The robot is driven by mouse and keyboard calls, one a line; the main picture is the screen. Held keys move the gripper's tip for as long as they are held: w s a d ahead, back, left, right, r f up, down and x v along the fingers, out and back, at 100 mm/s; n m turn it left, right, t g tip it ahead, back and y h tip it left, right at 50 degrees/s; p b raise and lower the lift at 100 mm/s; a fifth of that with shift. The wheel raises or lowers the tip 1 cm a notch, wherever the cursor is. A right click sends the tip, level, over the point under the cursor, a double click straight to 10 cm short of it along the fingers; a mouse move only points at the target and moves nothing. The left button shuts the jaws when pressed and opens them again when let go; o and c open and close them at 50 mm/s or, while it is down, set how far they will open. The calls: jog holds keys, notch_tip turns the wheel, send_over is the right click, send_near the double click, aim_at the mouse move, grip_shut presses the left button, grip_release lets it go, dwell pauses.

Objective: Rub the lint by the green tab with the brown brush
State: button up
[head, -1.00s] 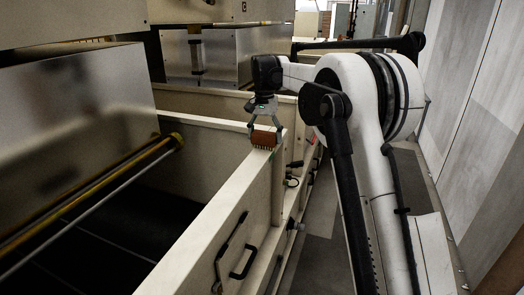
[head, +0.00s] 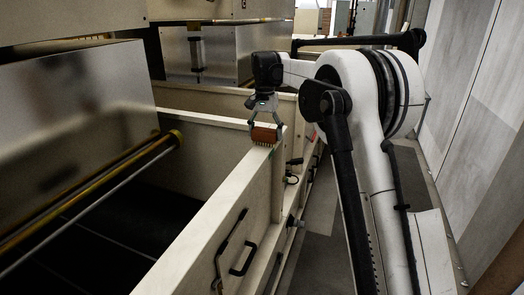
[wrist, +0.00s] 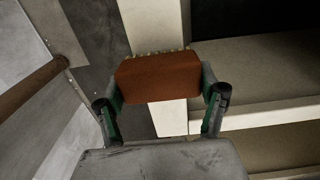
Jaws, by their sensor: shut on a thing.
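My gripper (head: 265,124) is shut on the brown brush (head: 264,134), with one finger on each end of its block. The brush is just over the top edge of the cream hopper wall (head: 205,222), its short pale bristles facing down; I cannot tell whether they touch. A small green mark, perhaps the green tab (head: 272,153), shows on the wall top just below the bristles. In the wrist view the brush (wrist: 158,78) spans the gap between the fingers and covers part of the cream wall top. I cannot make out any lint.
A dark open hopper (head: 95,245) lies left of the wall, with a yellow-brown rod (head: 90,190) across it. Black handles (head: 243,257) stick out from the wall's right side. A narrow floor aisle (head: 322,225) runs between the hoppers and the pale panels at right.

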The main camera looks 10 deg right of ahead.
jog(key=shift+s+a, duration=0.45)
jog(key=shift+s, duration=0.35)
jog(key=shift+w, duration=0.1)
jog(key=shift+w+d+f+p, duration=0.1)
jog(key=shift+w+d+p, duration=0.1)
jog(key=shift+w+d, duration=0.55)
jog(key=shift+w+d+f+p, duration=0.15)
jog(key=shift+w+d, duration=0.3)
jog(key=shift+w, duration=0.55)
jog(key=shift+w+r, duration=0.1)
jog(key=shift+r, duration=0.05)
jog(key=shift+s+a+r+b, duration=0.1)
jog(key=shift+s+a+b, duration=0.1)
jog(key=shift+s+a, duration=0.35)
jog(key=shift+s+a+b, duration=0.2)
jog(key=shift+s+a, duration=0.1)
jog(key=shift+s, duration=0.45)
jog(key=shift+s+a+r+b, duration=0.1)
jog(key=shift+s+a+b, duration=0.1)
jog(key=shift+s+a, duration=0.35)
jog(key=shift+d, duration=0.15)
